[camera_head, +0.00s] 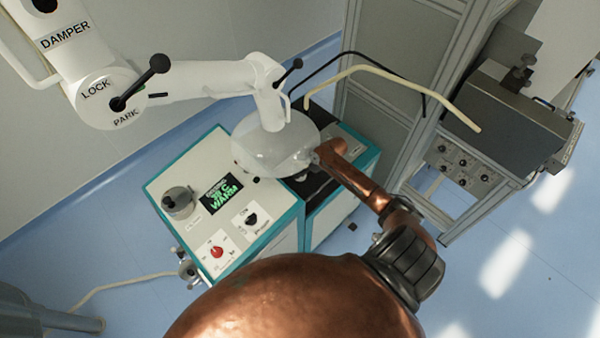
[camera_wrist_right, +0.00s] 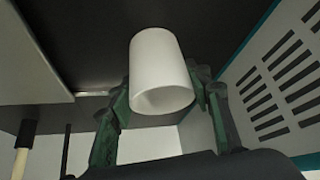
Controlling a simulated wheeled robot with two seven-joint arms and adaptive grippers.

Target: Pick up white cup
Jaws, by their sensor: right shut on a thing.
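The white cup (camera_wrist_right: 161,62) is in the middle of the right wrist view, between the two dark green fingers of my right gripper (camera_wrist_right: 165,85). The fingers are on either side of it, and the gripper is shut on the cup. The hood and arm hide most of the gripper and cup there. My left gripper is in neither view.
The teal-and-white console (camera_head: 220,200) has a green-lit display, a knob and a red button. A white jointed arm (camera_head: 190,80) carries the hood. Grey cabinets and a metal unit (camera_head: 510,120) stand at right. Blue floor is open at lower right. A slotted panel (camera_wrist_right: 275,85) is close beside the gripper.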

